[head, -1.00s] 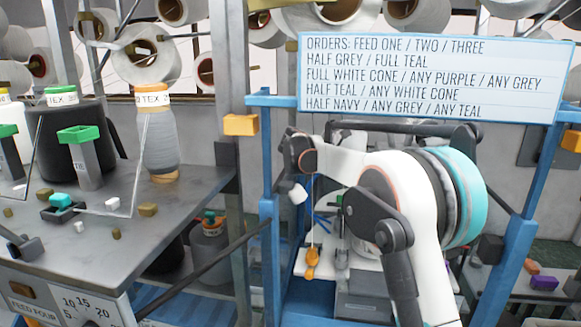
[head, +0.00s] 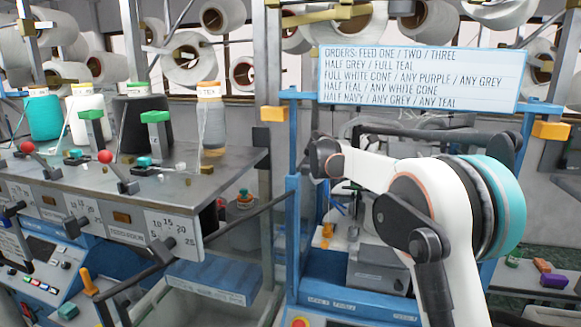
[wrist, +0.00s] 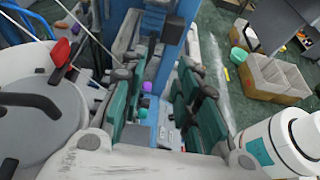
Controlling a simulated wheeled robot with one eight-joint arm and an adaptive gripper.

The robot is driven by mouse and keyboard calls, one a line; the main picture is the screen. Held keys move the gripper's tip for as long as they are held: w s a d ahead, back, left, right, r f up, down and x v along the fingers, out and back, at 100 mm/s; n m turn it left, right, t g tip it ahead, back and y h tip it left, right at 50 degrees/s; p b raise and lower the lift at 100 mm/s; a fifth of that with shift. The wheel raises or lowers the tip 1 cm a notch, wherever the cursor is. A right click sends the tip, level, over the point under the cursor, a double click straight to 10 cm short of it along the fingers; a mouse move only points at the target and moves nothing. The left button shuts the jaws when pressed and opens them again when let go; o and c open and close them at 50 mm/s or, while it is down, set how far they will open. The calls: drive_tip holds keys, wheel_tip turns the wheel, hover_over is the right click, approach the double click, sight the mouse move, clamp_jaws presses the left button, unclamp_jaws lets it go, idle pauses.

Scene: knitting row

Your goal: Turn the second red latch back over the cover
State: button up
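Two red ball-topped levers stand along the front of the grey bench at the left of the head view, a left one (head: 27,147) and a right one (head: 105,157). I cannot tell whether either is the latch, and I cannot make out a cover. A red piece (wrist: 60,52) shows at the left of the wrist view; what it is is unclear. My gripper (wrist: 160,75) appears open and empty in the wrist view, its green-padded fingers apart. It points down at a floor-level area, away from the levers. In the head view my arm hides it.
Yarn cones, including a teal one (head: 43,118) and a grey one (head: 211,125), stand on the bench (head: 235,170). A blue frame (head: 293,220) with an orders sign (head: 415,78) stands behind my arm. In the wrist view, boxes (wrist: 275,78) sit on the green floor.

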drive_tip(key=s+f+m+t+y+b, duration=0.55)
drive_tip(key=s+f+b, duration=0.55)
drive_tip(key=s, duration=0.5)
drive_tip(key=s+a+f+m+t+y+b, duration=0.2)
drive_tip(key=s+a+f+m+y+b, duration=0.1)
drive_tip(key=s+f, duration=0.6)
drive_tip(key=s+a+f+m+t+y+b, duration=0.3)
drive_tip(key=s+a+f+m+b, duration=0.3)
drive_tip(key=s+f, duration=0.3)
wheel_tip(320, 180, down, 4)
drive_tip(key=shift+s+a+f+t+y, duration=0.15)
drive_tip(key=shift+a+f+t+y, duration=0.15)
drive_tip(key=shift+y, duration=0.35)
